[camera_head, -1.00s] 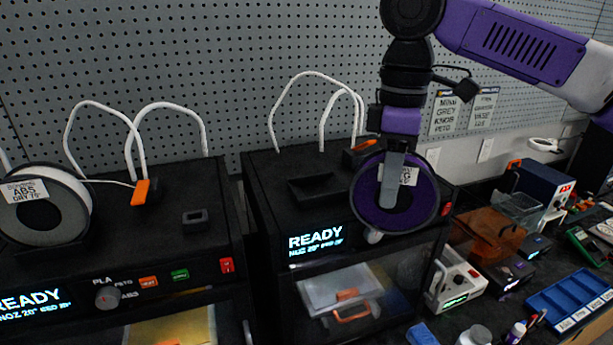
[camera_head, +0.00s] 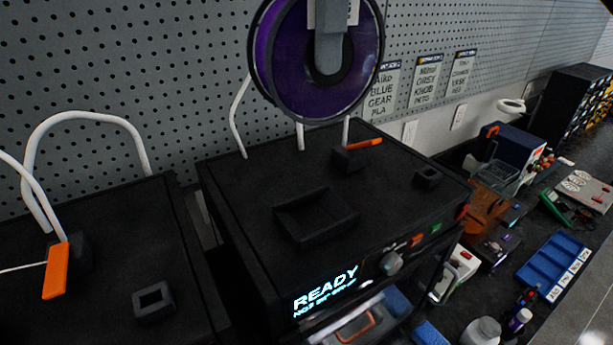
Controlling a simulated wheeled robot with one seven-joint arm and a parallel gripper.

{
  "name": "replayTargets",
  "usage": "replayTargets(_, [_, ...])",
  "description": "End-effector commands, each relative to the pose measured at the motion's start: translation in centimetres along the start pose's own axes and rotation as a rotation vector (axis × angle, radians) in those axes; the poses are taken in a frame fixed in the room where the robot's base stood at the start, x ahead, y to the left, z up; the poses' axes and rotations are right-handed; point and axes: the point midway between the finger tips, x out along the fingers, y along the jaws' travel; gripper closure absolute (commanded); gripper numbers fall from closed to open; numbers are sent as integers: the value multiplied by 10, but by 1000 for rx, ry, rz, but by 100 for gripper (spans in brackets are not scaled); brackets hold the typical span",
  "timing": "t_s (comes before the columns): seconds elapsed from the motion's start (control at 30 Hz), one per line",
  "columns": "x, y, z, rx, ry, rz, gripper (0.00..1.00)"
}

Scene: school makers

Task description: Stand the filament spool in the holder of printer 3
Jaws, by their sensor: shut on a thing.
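The filament spool (camera_head: 290,75), purple with a black rim and a white label, hangs upright in the air above a printer, cut off by the top edge. My gripper (camera_head: 330,55) is shut on the spool at its hub; most of the gripper is out of view. Below it is a black printer (camera_head: 245,190) with a lit READY display; I cannot tell its number. Its holder (camera_head: 315,217), a black open cradle, is empty on the printer top. The spool is clear of the holder, higher and farther back in the picture.
An orange-levered block (camera_head: 350,158) and a small black socket (camera_head: 428,178) sit on the same printer top. White tubes (camera_head: 240,120) rise behind it. Another printer (camera_head: 110,240) stands at left. A blue tray (camera_head: 555,265) and bottles are on the bench at right.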

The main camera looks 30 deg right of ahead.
Motion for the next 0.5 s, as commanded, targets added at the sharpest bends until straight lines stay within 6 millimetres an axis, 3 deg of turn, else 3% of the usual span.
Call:
replayTargets(0.03, [15,0,0,-5,4,-4,100])
replayTargets(0.2, [56,0,-1,-3,5,-2,100])
replayTargets(0.5, [112,0,0,2,1,1,100])
